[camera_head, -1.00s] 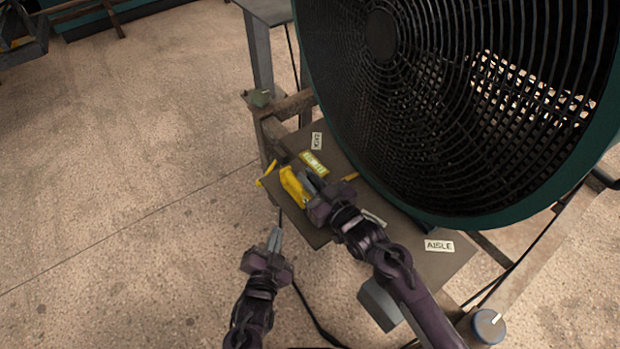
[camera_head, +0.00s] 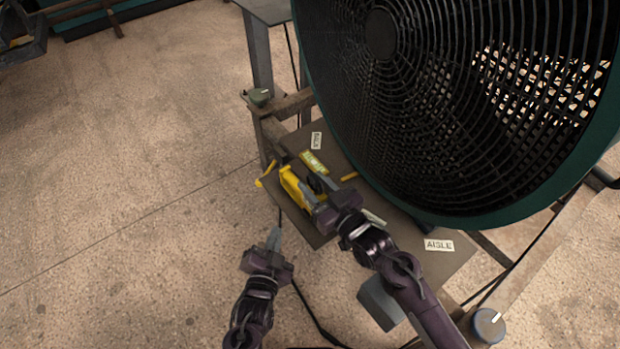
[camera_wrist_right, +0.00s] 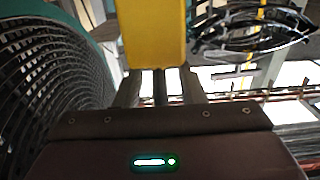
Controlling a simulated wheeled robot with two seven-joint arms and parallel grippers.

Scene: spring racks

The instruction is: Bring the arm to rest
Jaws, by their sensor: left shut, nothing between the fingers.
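My left gripper (camera_head: 273,236) is shut and empty, low in the head view, over the floor in front of the small table. My right gripper (camera_head: 311,183) is open over the table, its fingers spread right beside a yellow block-like tool (camera_head: 290,185). In the right wrist view the yellow tool (camera_wrist_right: 155,35) stands just past the fingers; I cannot tell whether they touch it.
A large caged fan (camera_head: 440,100) with a green rim stands close behind and right of the table (camera_head: 425,263). Labels, one reading AISLE (camera_head: 439,245), lie on the table. A round can (camera_head: 488,325) is at lower right.

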